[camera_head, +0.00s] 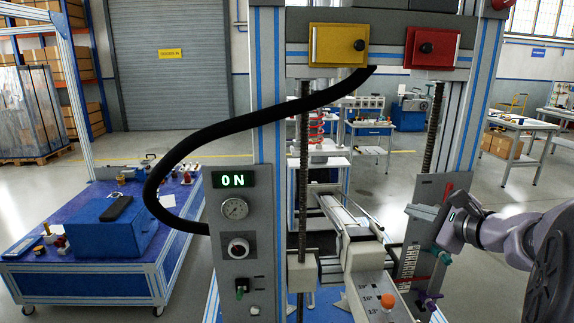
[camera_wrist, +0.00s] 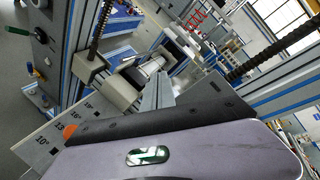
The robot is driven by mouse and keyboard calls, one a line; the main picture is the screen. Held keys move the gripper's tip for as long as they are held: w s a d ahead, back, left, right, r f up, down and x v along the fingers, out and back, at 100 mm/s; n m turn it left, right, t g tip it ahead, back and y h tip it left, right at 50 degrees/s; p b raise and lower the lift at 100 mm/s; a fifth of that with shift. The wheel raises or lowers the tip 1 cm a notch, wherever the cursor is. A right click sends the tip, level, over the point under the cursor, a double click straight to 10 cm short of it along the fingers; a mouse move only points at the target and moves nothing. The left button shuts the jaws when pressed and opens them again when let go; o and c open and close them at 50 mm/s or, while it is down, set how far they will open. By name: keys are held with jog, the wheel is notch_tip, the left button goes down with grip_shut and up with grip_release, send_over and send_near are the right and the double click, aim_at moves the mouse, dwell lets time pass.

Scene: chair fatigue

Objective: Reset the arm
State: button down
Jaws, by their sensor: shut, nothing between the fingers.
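My arm (camera_head: 505,236) reaches in from the right edge of the head view, purple-grey with dark joints. My gripper (camera_head: 418,212) is at its end, beside the right upright of the test machine, in front of a grey panel (camera_head: 408,262) with a scale. It is shut and empty. In the wrist view its grey fingers (camera_wrist: 158,92) point up from the dark gripper body towards the machine. Whether the gripper touches the panel cannot be told.
The machine has an "ON" display (camera_head: 234,180), a gauge, a knob and a green switch (camera_head: 241,286) on its left panel. An angled plate with an orange knob (camera_head: 387,301) sits low. A green lever (camera_head: 441,256) and a purple lever (camera_head: 431,299) are near my gripper.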

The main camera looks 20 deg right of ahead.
jog(key=s+a+f+n+g+y, duration=0.25)
jog(key=a+n, duration=0.25)
jog(key=a, duration=0.9)
jog(key=s+a+f+n+g+y, duration=0.1)
jog(key=s+a+n+g+y, duration=0.25)
jog(key=a, duration=1.05)
jog(key=s+a+f+n+g+h, duration=0.1)
jog(key=s+a+f+n+h, duration=0.1)
jog(key=s+n, duration=0.4)
jog(key=s+a+f+n+g+h, duration=0.1)
jog(key=s+a+f+n, duration=0.3)
jog(key=s, duration=0.6)
jog(key=shift+a+n+g+h, duration=0.3)
jog(key=shift+a+n+h, duration=0.5)
jog(key=shift+a+n, duration=0.4)
jog(key=shift+f, duration=0.1)
